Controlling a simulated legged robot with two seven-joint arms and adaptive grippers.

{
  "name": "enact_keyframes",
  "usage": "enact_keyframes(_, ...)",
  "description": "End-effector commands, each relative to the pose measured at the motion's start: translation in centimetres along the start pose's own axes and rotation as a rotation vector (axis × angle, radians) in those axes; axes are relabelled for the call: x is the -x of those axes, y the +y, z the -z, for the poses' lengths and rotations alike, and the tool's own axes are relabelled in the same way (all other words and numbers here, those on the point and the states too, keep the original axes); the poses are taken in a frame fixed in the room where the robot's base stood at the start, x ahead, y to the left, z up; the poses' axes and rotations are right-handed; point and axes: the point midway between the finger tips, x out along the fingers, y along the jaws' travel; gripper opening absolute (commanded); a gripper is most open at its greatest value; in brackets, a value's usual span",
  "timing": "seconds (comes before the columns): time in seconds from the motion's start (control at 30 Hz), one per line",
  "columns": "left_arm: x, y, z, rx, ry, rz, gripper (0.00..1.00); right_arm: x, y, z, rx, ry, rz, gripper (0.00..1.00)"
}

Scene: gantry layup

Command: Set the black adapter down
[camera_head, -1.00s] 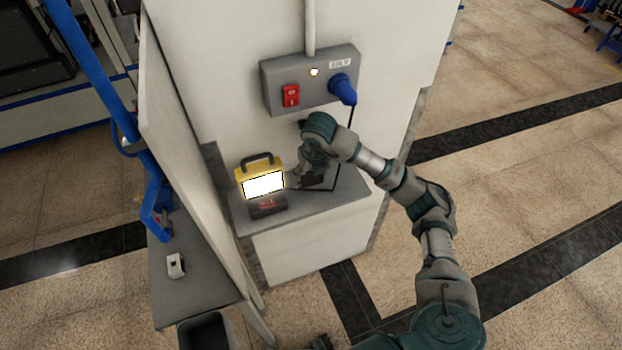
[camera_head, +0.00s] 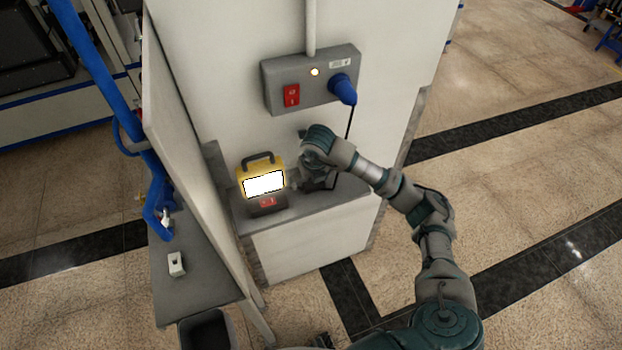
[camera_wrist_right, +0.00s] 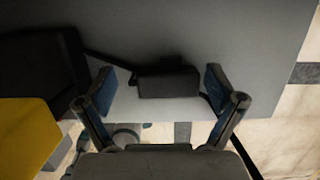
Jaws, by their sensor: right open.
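The black adapter (camera_wrist_right: 168,83) is a small dark block on a grey surface in the right wrist view. My right gripper (camera_wrist_right: 158,90) is open, with one finger on each side of the adapter and a visible gap at both. In the head view my right gripper (camera_head: 308,181) is low over the grey ledge (camera_head: 345,197), right of the yellow work lamp (camera_head: 263,183). There the hand and wrist largely hide the adapter. A dark cable (camera_wrist_right: 105,63) runs left from the adapter in the wrist view. My left gripper is not in view.
A grey wall box (camera_head: 310,80) above the ledge holds a red switch (camera_head: 291,95) and a blue plug (camera_head: 343,89) with a black cord. The lamp (camera_wrist_right: 25,138) is close on the left in the wrist view. A white panel (camera_head: 190,150) stands left of the ledge.

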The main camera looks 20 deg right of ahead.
Motion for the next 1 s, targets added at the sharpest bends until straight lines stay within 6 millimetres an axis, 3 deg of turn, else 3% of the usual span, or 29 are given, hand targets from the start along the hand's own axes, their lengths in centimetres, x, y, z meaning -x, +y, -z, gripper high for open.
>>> enact_keyframes(0.17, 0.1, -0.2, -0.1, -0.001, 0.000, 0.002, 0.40, 0.8, -0.1, -0.1, -0.001, -0.003, -0.001, 0.93)
enact_keyframes(0.4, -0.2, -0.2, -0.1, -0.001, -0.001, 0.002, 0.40, 5.0, -0.1, -0.1, -0.001, -0.005, -0.001, 0.93)
enact_keyframes(0.6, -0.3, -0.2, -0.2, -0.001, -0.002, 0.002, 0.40, 7.3, -0.1, -0.1, -0.001, -0.001, -0.001, 0.93)
enact_keyframes(1.0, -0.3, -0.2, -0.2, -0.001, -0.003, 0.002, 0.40, 7.7, -0.1, -0.1, -0.001, 0.000, -0.001, 0.93)
